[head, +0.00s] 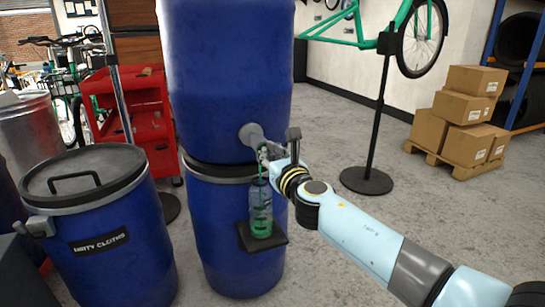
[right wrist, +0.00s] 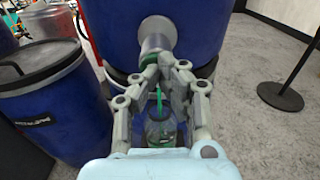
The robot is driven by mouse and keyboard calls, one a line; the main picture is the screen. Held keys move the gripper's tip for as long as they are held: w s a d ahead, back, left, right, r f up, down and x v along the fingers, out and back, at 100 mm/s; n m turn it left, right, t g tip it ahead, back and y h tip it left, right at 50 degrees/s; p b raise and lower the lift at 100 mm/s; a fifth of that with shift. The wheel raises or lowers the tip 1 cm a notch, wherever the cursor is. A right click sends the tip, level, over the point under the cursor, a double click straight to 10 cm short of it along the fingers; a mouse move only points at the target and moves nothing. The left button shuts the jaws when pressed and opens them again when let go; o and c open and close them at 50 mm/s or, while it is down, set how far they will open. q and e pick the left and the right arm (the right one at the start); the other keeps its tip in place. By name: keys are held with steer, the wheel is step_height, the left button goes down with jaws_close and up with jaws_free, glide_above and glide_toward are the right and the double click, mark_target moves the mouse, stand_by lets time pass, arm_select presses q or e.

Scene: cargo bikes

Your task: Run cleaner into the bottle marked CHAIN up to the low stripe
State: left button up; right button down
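A clear bottle (head: 260,200) stands upright on a small black shelf (head: 247,238) at the front of the lower blue drum. Green cleaner fills its lower part, and a thin green stream runs into its mouth from the tap (head: 252,134) of the upper drum. The bottle also shows below my fingers in the right wrist view (right wrist: 161,130). I cannot read its mark or make out its stripes. My right gripper (right wrist: 165,66) is at the tap, fingertips close together, seemingly shut on the tap handle, which they mostly hide. My left gripper is out of view.
A blue bin (head: 110,240) labelled DIRTY CLOTHS stands left of the drums (head: 230,70). A red tool cart (head: 140,100) is behind it. A bike stand (head: 367,180) and stacked boxes (head: 465,110) are at the right, with open floor between.

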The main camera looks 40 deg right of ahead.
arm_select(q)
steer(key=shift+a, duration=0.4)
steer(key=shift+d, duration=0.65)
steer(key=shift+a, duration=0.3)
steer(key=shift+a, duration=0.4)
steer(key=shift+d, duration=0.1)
